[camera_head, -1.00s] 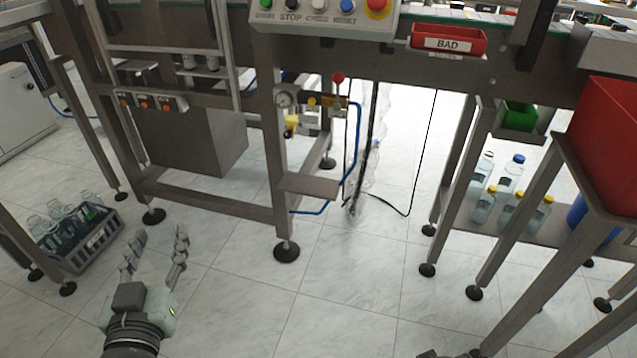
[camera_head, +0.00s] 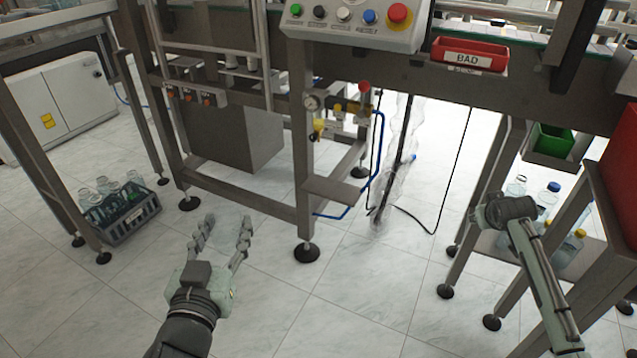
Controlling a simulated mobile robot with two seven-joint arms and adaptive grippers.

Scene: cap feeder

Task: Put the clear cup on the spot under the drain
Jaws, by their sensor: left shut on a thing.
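My left gripper (camera_head: 222,238) is in front of the machine frame, low in the view, fingers spread to a cup's width. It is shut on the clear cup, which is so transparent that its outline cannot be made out. The air unit with a gauge and yellow drain part (camera_head: 318,128) is on the frame's front leg, up and right of the gripper. A small bare grey shelf (camera_head: 335,191) juts out below it. The gripper is left of and lower in the picture than this shelf, apart from it. My right arm shows at right; its fingers cannot be seen.
A crate of clear bottles (camera_head: 128,226) stands on the floor at left. A blue hose (camera_head: 378,150) curves beside the shelf. The control panel (camera_head: 350,25) and red BAD bin (camera_head: 470,53) are above. Bottles (camera_head: 568,250) stand on a right-hand shelf. The tiled floor in front is open.

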